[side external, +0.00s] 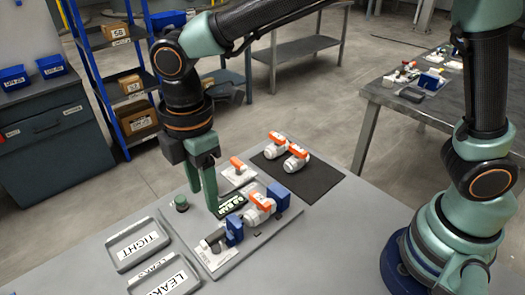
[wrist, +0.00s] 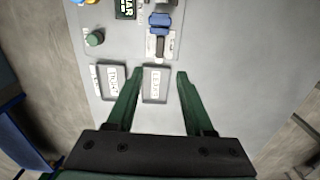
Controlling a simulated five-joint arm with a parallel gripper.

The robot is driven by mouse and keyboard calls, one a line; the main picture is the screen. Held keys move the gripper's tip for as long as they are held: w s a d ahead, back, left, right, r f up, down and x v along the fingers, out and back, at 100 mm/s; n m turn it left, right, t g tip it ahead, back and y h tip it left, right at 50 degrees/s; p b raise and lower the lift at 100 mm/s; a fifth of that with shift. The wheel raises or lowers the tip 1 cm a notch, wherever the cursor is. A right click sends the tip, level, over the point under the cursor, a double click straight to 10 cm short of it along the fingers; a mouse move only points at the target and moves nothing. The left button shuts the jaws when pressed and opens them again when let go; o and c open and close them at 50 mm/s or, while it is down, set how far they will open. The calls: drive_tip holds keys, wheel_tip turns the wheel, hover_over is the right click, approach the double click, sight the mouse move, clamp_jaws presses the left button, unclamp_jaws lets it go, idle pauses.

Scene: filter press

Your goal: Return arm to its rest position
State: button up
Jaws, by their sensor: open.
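My gripper (side external: 203,198) points down above the bench, near the test rig, with its green fingers apart. In the wrist view my gripper (wrist: 160,73) is open with nothing between the fingers. The rig (side external: 262,236) has blue clamp blocks and a white valve with an orange handle (side external: 260,205) between them. A dark display (side external: 232,205) stands partly behind my finger.
The TIGHT tray (side external: 138,244) and LEAKS tray (side external: 168,283) lie empty at front left. A green button (side external: 181,203) is left of my fingers. Two orange-handled valves (side external: 275,145) (side external: 297,157) stand on a dark mat (side external: 316,180).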

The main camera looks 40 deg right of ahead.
drive_tip(key=w+d+r+m+t+y, duration=0.1)
drive_tip(key=d+r+m, duration=0.25)
drive_tip(key=d, duration=0.35)
drive_tip(key=d+r+m+t, duration=0.1)
drive_tip(key=d+r+m, duration=0.2)
drive_tip(key=d+m, duration=0.3)
drive_tip(key=s+d+m+t, duration=0.1)
drive_tip(key=s+d+m, duration=0.1)
drive_tip(key=d+m, duration=0.2)
drive_tip(key=s+d+r+m+t+h, duration=0.1)
drive_tip(key=s+d+m+t, duration=0.1)
drive_tip(key=d, duration=0.8)
drive_tip(key=shift+s+d+m+t, duration=0.3)
drive_tip(key=shift+s+m, duration=0.15)
drive_tip(key=shift+m, duration=0.7)
